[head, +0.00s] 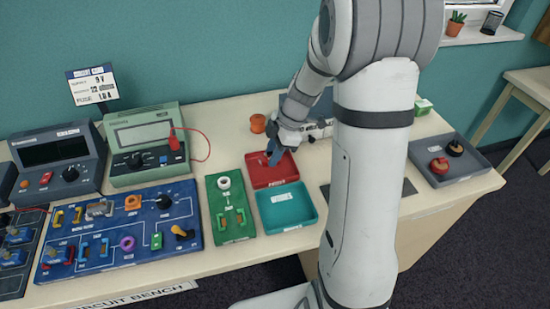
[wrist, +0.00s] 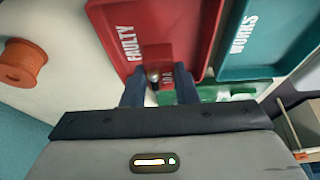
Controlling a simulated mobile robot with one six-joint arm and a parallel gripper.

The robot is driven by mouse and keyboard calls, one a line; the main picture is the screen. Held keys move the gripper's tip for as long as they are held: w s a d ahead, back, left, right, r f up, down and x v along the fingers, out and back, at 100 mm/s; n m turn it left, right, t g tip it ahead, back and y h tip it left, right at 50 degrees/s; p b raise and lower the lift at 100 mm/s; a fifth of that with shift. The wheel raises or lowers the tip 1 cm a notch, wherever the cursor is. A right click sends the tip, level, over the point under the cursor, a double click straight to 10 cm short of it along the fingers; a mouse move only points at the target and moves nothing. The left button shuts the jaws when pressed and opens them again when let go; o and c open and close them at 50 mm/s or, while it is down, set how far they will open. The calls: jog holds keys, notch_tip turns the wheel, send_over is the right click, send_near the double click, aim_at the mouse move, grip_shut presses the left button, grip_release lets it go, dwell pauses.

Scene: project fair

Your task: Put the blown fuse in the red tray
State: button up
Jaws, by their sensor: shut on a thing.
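The red tray (head: 258,175) lies on the bench right of the green board. In the wrist view the red tray (wrist: 185,25) carries the word FAULTY. My gripper (head: 272,156) is at the red tray, over its back part. In the wrist view my gripper (wrist: 160,82) is shut on a small reddish fuse (wrist: 167,79) with a silvery end and a marking that looks like 10A. The fuse is between the fingertips, within the tray's outline. I cannot tell whether it touches the tray floor. The fuse is too small to make out in the head view.
A teal tray (head: 286,208) marked WORKS (wrist: 262,38) adjoins the red one. A green board (head: 230,210) and a blue circuit board (head: 118,232) lie to the left. An orange spool (head: 257,123) stands behind the red tray. A grey tray (head: 450,165) is at the right.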

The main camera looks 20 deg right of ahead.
jog(key=shift+f, duration=1.4)
jog(key=shift+f, duration=0.15)
jog(key=o, duration=1)
jog(key=v, duration=1.2)
jog(key=shift+s+a+r+m+t+h+b, duration=0.1)
jog(key=shift+s+a+r+m+t+h, duration=0.5)
jog(key=shift+s+m, duration=2.5)
jog(key=shift+s+a+r+m+t+h+b, duration=0.1)
jog(key=shift+s+a+r+m+t+h, duration=0.5)
jog(key=shift+s+m, duration=2.45)
jog(key=shift+s+a+r+m+t+h+b, duration=0.15)
jog(key=shift+s+a+r+m+h, duration=0.75)
jog(key=shift+s+m, duration=2.2)
